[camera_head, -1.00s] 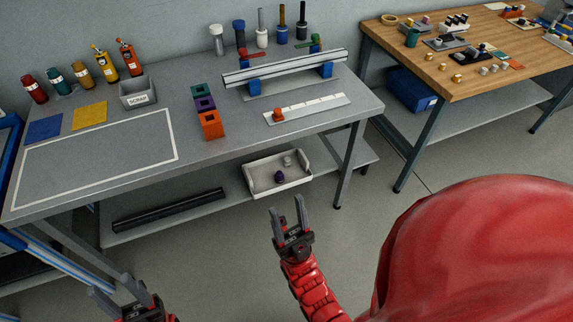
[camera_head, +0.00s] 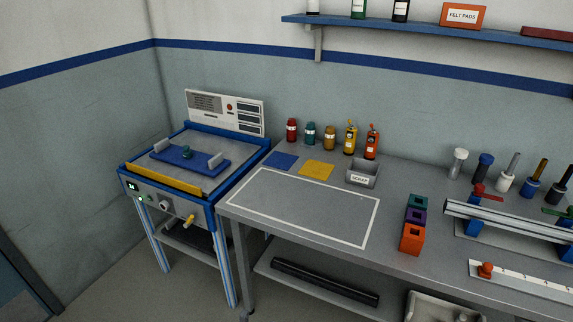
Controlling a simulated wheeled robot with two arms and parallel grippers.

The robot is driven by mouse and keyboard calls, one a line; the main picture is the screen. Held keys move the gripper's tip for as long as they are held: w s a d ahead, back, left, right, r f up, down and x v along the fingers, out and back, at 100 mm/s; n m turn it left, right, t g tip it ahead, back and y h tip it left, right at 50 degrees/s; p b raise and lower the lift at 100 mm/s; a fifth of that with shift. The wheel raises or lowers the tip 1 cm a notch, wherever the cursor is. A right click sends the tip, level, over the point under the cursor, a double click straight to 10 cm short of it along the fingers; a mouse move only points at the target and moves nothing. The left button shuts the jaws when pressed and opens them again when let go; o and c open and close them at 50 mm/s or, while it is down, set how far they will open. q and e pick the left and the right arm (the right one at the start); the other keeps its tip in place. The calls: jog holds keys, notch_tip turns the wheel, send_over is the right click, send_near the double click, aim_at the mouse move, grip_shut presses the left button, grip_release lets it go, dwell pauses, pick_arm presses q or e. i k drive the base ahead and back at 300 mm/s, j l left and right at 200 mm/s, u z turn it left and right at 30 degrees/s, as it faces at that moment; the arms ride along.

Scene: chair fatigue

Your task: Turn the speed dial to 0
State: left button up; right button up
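The blue-framed machine (camera_head: 216,205) stands at the left, beside the workbench. Its sloping front panel (camera_head: 150,201) carries a small dark display (camera_head: 132,187), a green light (camera_head: 141,199), a round knob (camera_head: 165,205) and a yellow handle (camera_head: 188,221). The round knob may be the speed dial, but its markings and setting are too small to read. Neither of my grippers is in view.
A blue wall shelf (camera_head: 440,31) hangs above. Floor shows at the lower left, in front of the machine.

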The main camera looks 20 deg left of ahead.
aim_at(164, 205)
jog(key=u, duration=1.55)
jog(key=i+j+u, duration=0.15)
jog(key=i, duration=0.4)
jog(key=i+j+u, duration=0.2)
jog(key=i, duration=0.35)
jog(key=i+j+u, duration=0.15)
jog(key=i, duration=0.4)
